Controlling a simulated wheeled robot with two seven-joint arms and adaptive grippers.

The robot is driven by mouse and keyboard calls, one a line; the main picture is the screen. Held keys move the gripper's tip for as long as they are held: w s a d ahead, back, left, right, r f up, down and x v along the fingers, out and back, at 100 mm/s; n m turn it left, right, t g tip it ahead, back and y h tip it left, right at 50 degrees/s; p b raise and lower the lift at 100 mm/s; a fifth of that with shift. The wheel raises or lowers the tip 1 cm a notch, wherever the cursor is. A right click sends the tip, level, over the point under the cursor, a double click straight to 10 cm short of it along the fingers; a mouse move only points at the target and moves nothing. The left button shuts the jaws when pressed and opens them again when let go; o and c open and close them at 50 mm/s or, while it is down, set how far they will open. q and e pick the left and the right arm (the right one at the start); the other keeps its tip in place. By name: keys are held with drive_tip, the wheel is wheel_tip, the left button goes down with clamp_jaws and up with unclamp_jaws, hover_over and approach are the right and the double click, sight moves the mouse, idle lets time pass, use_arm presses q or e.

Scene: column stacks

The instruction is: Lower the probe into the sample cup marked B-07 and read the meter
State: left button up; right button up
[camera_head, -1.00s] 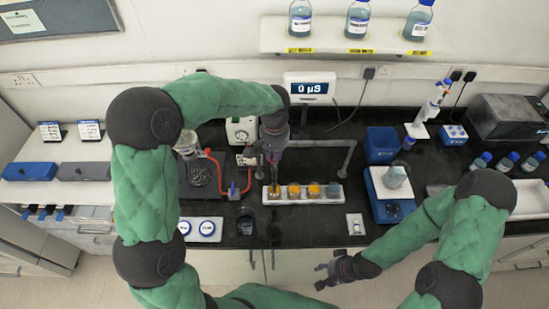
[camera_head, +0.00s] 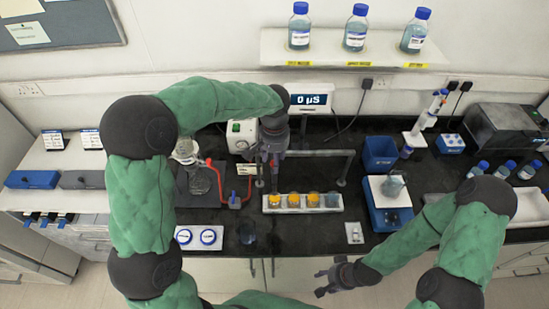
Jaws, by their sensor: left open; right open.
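A white rack (camera_head: 334,208) on the black bench holds a row of small cups: three with orange contents, such as the middle one (camera_head: 294,200), and a grey-blue one (camera_head: 332,200) at the right end. Cup labels are too small to read, so I cannot tell which is B-07. The meter (camera_head: 309,100) at the back reads 0 µS. My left gripper (camera_head: 273,176) is open, pointing down above the rack's left end. A separate probe is not clear there. My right gripper (camera_head: 328,281) is open and empty in front of the bench.
A grey frame (camera_head: 325,153) stands behind the rack, close to my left gripper. A blue bin (camera_head: 380,153) and a blue device with a beaker (camera_head: 395,184) stand right. A white plate with two round lids (camera_head: 184,245) lies front left.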

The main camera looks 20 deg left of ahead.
use_arm(q)
wheel_tip(320, 180, up, 12)
idle(0.5)
use_arm(e)
drive_tip(key=shift+s, duration=0.1)
idle(0.4)
